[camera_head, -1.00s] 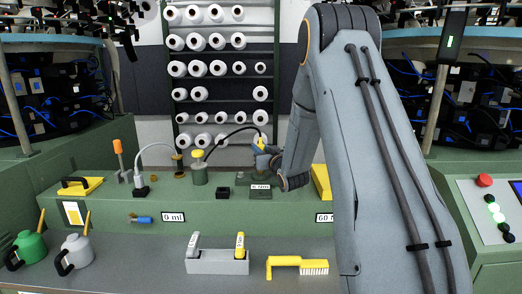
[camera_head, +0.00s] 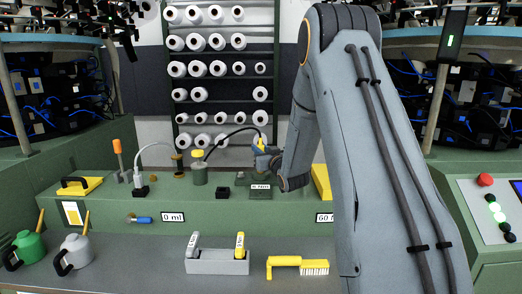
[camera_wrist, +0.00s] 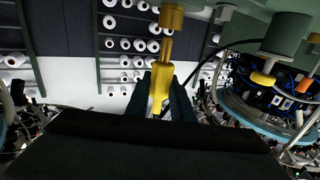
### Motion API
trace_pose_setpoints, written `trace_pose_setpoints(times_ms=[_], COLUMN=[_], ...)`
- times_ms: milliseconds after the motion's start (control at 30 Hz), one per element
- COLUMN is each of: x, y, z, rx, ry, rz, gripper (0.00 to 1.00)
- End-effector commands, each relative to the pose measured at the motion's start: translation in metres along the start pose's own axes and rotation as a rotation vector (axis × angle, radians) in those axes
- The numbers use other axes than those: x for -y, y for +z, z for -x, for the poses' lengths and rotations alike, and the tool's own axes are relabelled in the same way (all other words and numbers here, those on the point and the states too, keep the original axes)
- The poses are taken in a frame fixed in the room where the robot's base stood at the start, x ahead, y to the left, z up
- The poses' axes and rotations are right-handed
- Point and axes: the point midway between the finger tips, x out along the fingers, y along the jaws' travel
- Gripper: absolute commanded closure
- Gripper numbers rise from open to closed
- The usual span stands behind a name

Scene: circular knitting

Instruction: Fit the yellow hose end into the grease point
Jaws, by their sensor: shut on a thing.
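The yellow hose end (camera_wrist: 160,92) is held between the dark fingers of my gripper (camera_wrist: 168,100) in the wrist view. In the head view it shows as a small yellow piece (camera_head: 259,143) at my gripper (camera_head: 266,156), above the green bench. A black hose (camera_head: 232,132) arcs from it to a green pot with a yellow cap (camera_head: 199,176). In the wrist view, a brass-coloured fitting (camera_wrist: 171,17) lies in line with the hose end's narrow tip. I cannot tell if they touch, nor whether this fitting is the grease point.
A labelled dark green block (camera_head: 260,193) and a small black box (camera_head: 223,192) are on the bench below my gripper. A yellow brush (camera_head: 298,265) and a grey holder (camera_head: 217,262) are on the lower front surface. Shelves of white cones (camera_head: 220,70) stand behind.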

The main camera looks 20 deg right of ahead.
Motion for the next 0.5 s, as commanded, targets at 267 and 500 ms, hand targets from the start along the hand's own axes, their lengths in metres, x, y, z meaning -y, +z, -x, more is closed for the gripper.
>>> trace_pose_setpoints(times_ms=[267, 500], x=[0.000, 0.000], y=[0.007, 0.013], z=[0.000, 0.000], rx=[0.000, 0.000], ry=[0.000, 0.000], rz=[0.000, 0.000], gripper=[1.00, 1.00])
